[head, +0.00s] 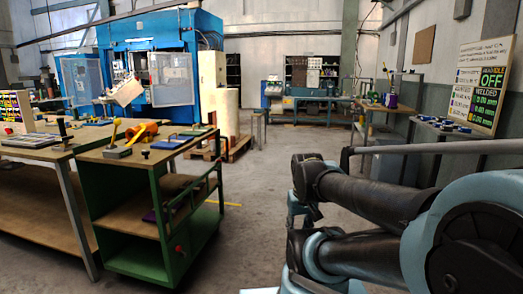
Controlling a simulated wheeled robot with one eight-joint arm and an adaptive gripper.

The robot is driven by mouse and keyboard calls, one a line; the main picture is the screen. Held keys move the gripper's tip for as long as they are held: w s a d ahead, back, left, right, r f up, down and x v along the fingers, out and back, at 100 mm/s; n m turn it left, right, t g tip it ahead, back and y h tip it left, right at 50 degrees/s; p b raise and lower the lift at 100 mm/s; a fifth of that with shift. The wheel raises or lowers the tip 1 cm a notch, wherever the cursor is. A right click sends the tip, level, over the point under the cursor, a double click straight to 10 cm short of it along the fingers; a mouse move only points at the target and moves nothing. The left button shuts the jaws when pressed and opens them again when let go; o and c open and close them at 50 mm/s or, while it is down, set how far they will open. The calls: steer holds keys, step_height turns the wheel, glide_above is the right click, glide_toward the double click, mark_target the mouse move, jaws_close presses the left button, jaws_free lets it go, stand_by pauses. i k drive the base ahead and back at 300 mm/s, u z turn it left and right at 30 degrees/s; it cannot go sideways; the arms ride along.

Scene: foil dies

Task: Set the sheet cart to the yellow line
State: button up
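A green cart (129,247) with a wooden top and open shelves stands at the left front; it seems to be the sheet cart. It has a green side rail and a red knob. Blue and green flat pieces (178,140) lie on its top, and a purple one (158,214) lies on its middle shelf. A short yellow line (222,203) shows on the floor just right of the cart; the cart may hide more of it. My folded arm fills the lower right. What may be my gripper (303,211) is small and dark there, apart from the cart, and its fingers are unclear.
A wooden workbench (40,153) stands close against the cart's left. A blue press (160,60) and a pallet (232,148) are behind. A grey rail (430,149) runs across the right, behind my arm. Concrete floor (255,225) is clear between cart and arm.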

mark_target(119, 187)
steer(key=z, duration=0.55)
steer(key=k, duration=0.75)
steer(key=z, duration=0.6)
steer(key=i, duration=0.45)
steer(key=u, duration=0.7)
steer(key=i, duration=1.1)
steer(key=u, duration=0.85)
steer(key=i, duration=0.55)
steer(key=u, duration=0.15)
